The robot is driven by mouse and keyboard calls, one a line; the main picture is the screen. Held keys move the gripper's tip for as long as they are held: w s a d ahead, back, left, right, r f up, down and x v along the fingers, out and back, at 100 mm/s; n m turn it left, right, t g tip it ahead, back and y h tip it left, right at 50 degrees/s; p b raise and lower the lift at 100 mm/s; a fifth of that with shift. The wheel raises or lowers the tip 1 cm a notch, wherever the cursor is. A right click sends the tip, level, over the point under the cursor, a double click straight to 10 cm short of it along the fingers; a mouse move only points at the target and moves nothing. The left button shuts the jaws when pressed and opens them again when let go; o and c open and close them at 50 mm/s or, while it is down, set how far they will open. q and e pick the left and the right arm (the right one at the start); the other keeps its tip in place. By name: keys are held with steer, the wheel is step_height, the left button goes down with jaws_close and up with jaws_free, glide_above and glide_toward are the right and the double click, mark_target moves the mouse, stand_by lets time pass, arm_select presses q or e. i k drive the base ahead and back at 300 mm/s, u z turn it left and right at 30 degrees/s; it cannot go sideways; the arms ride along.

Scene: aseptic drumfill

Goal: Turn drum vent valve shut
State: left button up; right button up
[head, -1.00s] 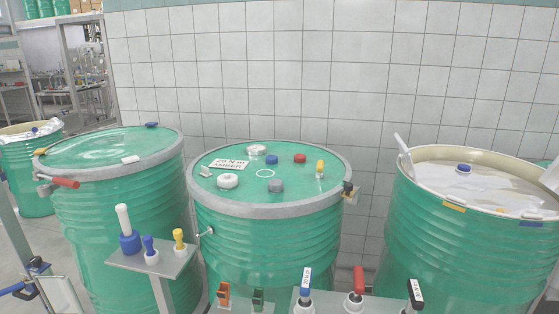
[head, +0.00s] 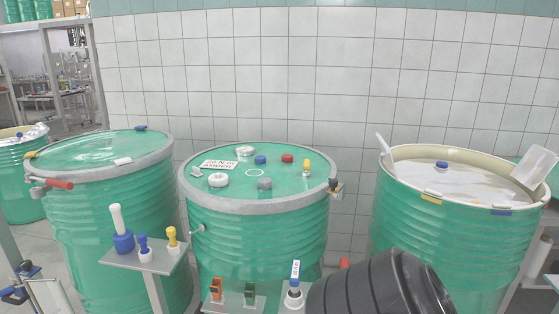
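The middle green drum (head: 258,240) stands closed, with a grey ring around its lid. Its lid carries white fittings (head: 218,180), a blue cap (head: 260,160), a red cap (head: 287,158), a grey fitting (head: 264,184) and a yellow-topped fitting (head: 306,167). Neither gripper shows. A dark ribbed shape at the bottom right, likely my arm, covers part of the foreground.
A closed drum (head: 110,220) with a red handle (head: 60,184) stands left. An open-topped drum (head: 440,225) stands right. In front, a small stand (head: 150,262) holds blue, white and yellow tools. A blue-and-white-handled tool (head: 294,280) stands beside the dark shape.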

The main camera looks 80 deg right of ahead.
mark_target(306, 163)
steer(key=k, duration=0.85)
steer(key=z, duration=0.35)
